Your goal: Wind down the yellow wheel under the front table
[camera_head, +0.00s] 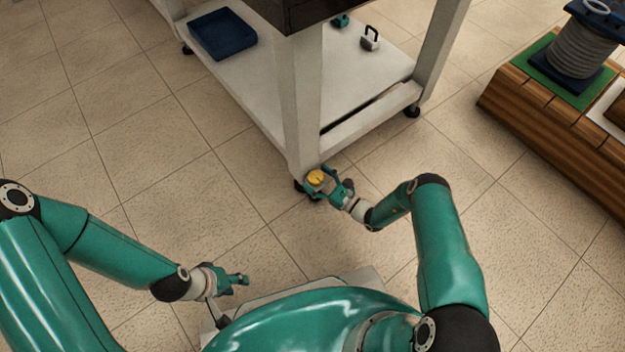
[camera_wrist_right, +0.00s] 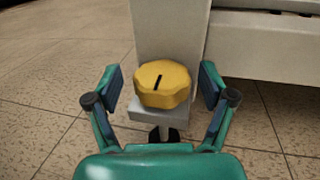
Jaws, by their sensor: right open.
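The yellow wheel (camera_head: 317,178) sits at the foot of the front table's near leg (camera_head: 305,120), low above the floor. In the right wrist view the wheel (camera_wrist_right: 163,84) has a scalloped rim and a black line on its top, and rests on a pale block over a dark foot. My right gripper (camera_wrist_right: 158,92) is open, with one finger on each side of the wheel and a visible gap to both. It also shows in the head view (camera_head: 325,184). My left gripper (camera_head: 240,279) is away from the table, over the floor at lower left; its jaw gap is unclear.
The table's lower shelf (camera_head: 258,85) carries a blue tray (camera_head: 222,35) and a small handled object (camera_head: 370,38). A wooden platform (camera_head: 560,125) with a grey coil (camera_head: 582,48) stands at the right. The tiled floor left of the table is clear.

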